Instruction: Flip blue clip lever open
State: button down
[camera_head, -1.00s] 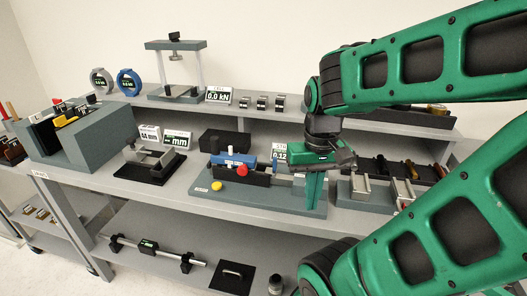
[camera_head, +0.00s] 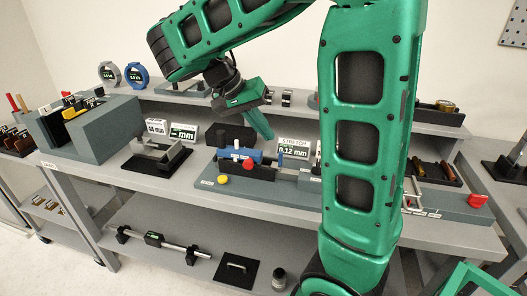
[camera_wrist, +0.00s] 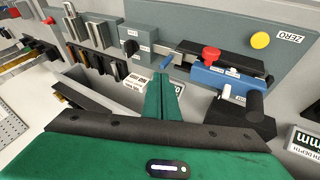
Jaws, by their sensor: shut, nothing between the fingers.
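A blue body (camera_head: 241,154) lies along the grey fixture on the bench, with a red knob (camera_head: 248,164) in front. It also shows in the wrist view (camera_wrist: 222,82). A small blue lever (camera_wrist: 167,60) sticks out beside a metal bar in the wrist view, left of the red knob. I cannot tell for certain which blue part is the clip lever. My gripper (camera_head: 269,137) is shut and empty, pointing down near the fixture. In the wrist view its green fingers (camera_wrist: 162,84) are together, their tips just short of the small blue lever; contact is unclear.
A yellow button (camera_head: 222,180) sits at the fixture's front left. A black block (camera_head: 231,137) stands behind, and the upper shelf edge (camera_head: 310,135) runs along the back. My arm hides the fixture's right part.

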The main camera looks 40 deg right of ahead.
jog(key=shift+m+h, duration=0.4)
jog(key=shift+m, duration=0.1)
jog(key=a, duration=0.1)
jog(key=w+a, duration=0.2)
jog(key=shift+w+a+r, duration=0.1)
jog(key=shift+a+r, duration=0.2)
jog(key=shift+a, duration=0.1)
jog(key=shift+d+f, duration=0.1)
jog(key=x, duration=0.9)
jog(key=shift+d+f, duration=0.2)
jog(key=shift+f, duration=0.1)
jog(key=shift+a, duration=0.1)
